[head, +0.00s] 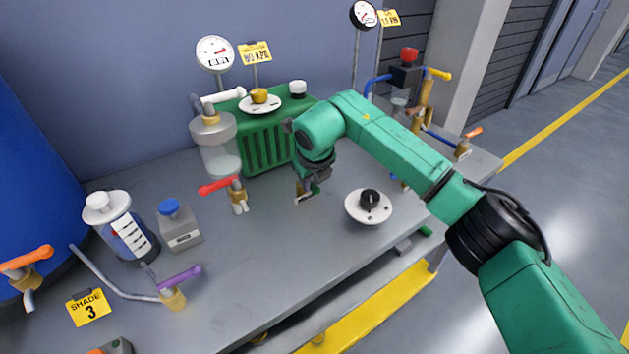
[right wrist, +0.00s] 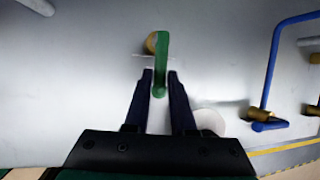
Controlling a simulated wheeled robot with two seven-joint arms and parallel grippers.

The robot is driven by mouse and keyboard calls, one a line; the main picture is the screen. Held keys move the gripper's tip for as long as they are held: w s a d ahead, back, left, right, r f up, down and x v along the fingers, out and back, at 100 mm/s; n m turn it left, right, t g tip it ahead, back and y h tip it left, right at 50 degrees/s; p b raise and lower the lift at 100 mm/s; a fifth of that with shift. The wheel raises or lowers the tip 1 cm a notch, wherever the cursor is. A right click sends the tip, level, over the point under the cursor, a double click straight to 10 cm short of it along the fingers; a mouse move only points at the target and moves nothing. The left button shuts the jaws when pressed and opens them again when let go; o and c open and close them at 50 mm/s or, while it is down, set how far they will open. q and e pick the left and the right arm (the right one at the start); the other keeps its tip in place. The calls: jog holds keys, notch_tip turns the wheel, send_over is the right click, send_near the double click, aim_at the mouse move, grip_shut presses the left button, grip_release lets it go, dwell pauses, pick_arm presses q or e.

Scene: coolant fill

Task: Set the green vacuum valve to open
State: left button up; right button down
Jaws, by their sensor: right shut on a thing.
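The green vacuum valve has a green lever (right wrist: 161,62) on a brass body (right wrist: 150,43) in the right wrist view. The lever runs from the body down the picture, between my fingers. My right gripper (right wrist: 160,78) is shut on the lever, with one dark finger on each side. In the head view my right gripper (head: 309,192) is low over the middle of the bench, right of the red-handled valve. There it hides most of the green lever, and only a bit of brass (head: 299,188) shows beside it. My left gripper is in neither view.
A red-handled valve (head: 237,190) stands just left of my gripper. A white dial with a black knob (head: 369,205) is to its right. The green ribbed unit (head: 268,147) and a clear jar (head: 215,145) stand behind. A purple-handled valve (head: 174,297) is at front left.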

jog(key=shift+r, duration=0.15)
jog(key=c, duration=0.8)
grip_release()
jog(key=shift+a, duration=0.1)
jog(key=shift+o, duration=0.2)
jog(key=b+v, duration=0.2)
jog(key=v, duration=1.2)
jog(key=shift+r, duration=0.15)
jog(key=shift+s, duration=0.15)
